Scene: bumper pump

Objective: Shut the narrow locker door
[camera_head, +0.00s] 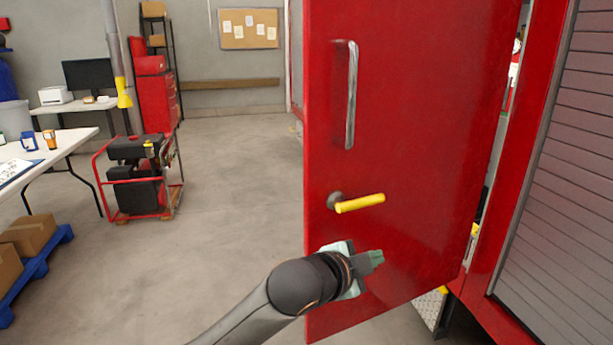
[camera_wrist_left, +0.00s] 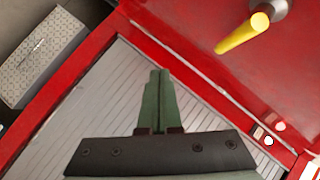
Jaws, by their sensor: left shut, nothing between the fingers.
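The narrow locker door (camera_head: 410,130) is a tall red panel that stands open. It has a silver vertical handle (camera_head: 351,95) and a yellow lever (camera_head: 360,203). My left gripper (camera_head: 376,258) is in front of the door's lower part, below the yellow lever. Its fingers are together with nothing between them. In the left wrist view the shut fingers (camera_wrist_left: 158,100) show with the red door (camera_wrist_left: 210,40) and yellow lever (camera_wrist_left: 243,33) at upper right. I cannot tell whether the fingers touch the door. My right gripper is not in view.
A grey roller shutter (camera_head: 565,185) in a red frame is to the right of the door. A red-framed generator (camera_head: 140,178) and a white table (camera_head: 45,155) stand at left, near a blue pallet (camera_head: 38,268). Open concrete floor (camera_head: 235,190) lies left of the door.

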